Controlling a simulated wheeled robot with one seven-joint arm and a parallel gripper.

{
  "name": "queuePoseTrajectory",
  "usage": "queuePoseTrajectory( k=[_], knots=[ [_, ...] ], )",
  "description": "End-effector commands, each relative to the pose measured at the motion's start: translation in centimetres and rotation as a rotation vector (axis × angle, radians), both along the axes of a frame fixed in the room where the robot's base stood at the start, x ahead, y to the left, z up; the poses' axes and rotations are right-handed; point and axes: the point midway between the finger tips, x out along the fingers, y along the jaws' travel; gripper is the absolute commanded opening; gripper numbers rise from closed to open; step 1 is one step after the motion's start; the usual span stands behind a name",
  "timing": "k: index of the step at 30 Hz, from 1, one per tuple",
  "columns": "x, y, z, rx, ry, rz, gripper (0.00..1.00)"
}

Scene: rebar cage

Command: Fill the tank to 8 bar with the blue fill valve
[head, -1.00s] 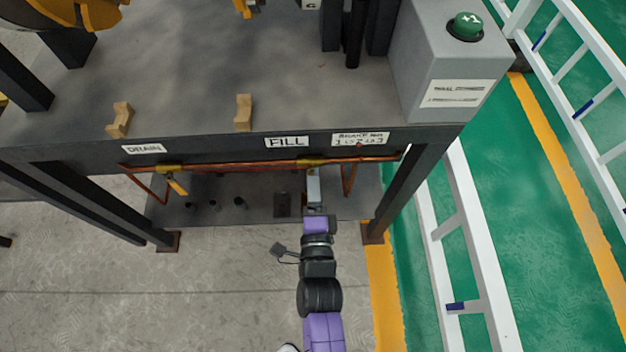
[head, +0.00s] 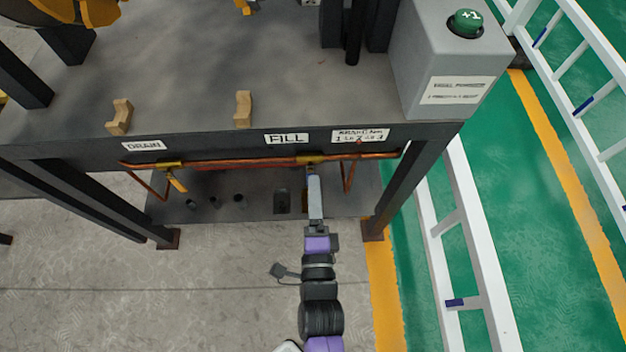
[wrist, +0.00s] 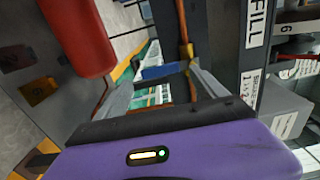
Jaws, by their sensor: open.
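The blue fill valve handle (wrist: 165,71) shows in the wrist view, lying crosswise between the fingertips of my gripper (wrist: 162,78). The fingers are spread, and I cannot tell whether either touches the handle. In the head view my gripper (head: 314,180) reaches up to the brass fill valve body (head: 311,160) on the copper pipe, below and right of the FILL label (head: 286,139). The gripper hides the blue handle there. I cannot make out a pressure gauge reading.
The drain valve (head: 175,182) with its yellow handle hangs left under the DRAIN label (head: 142,146). A dark table leg (head: 405,185) stands right of my gripper. A grey box (head: 440,75) with a green button (head: 466,24) sits above. A red cylinder (wrist: 78,35) shows in the wrist view.

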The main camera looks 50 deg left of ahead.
Motion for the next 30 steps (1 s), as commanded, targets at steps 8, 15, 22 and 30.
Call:
queuePoseTrajectory(
  k=[8, 15, 22, 30],
  knots=[
    [-2.0, -2.3, 0.1, -0.001, -0.001, 0.000, 0.81],
    [-2.1, -2.5, 0.1, 0.001, -0.002, 0.000, 0.81],
    [-2.1, -2.5, 0.1, 0.001, -0.001, 0.000, 0.81],
    [-2.1, -2.4, 0.0, -0.031, -0.036, 0.000, 0.81]
  ],
)
